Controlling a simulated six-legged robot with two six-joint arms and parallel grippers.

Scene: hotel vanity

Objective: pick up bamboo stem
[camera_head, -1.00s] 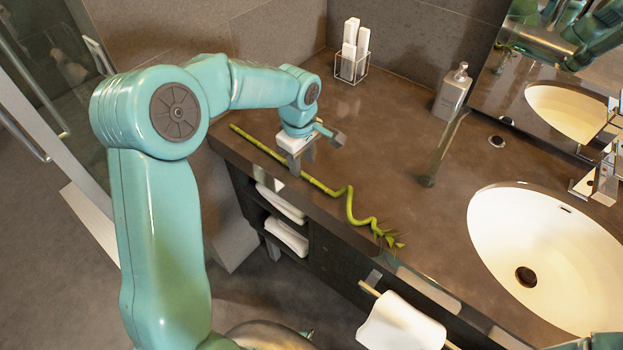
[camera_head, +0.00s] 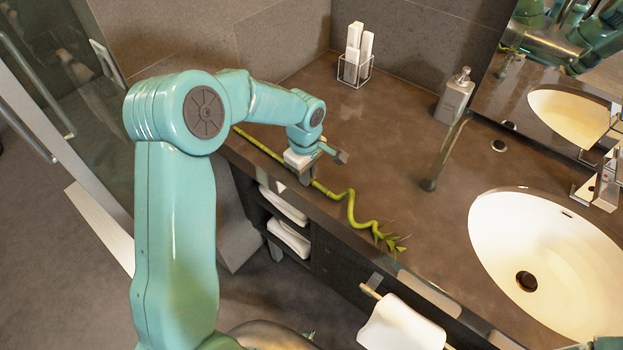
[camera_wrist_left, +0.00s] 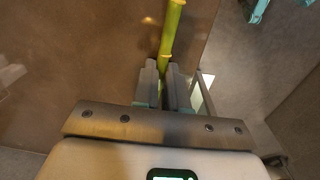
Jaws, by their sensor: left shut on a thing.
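The green bamboo stem (camera_head: 329,191) lies along the front edge of the brown vanity counter (camera_head: 390,140). Its straight part runs to the upper left, and its curled, leafy end lies to the lower right. My left gripper (camera_head: 306,176) is down at the counter edge, around the straight part of the stem. In the left wrist view the stem (camera_wrist_left: 171,40) passes between the two fingers of the left gripper (camera_wrist_left: 162,88), which are shut on it. The stem appears still at counter level. My right gripper is not in view.
A white sink (camera_head: 545,250) is at the right. A soap dispenser (camera_head: 454,96), a metal spout (camera_head: 445,155) and a wire holder (camera_head: 355,68) stand on the counter. A white towel (camera_head: 400,325) hangs at the front. The counter's middle is clear.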

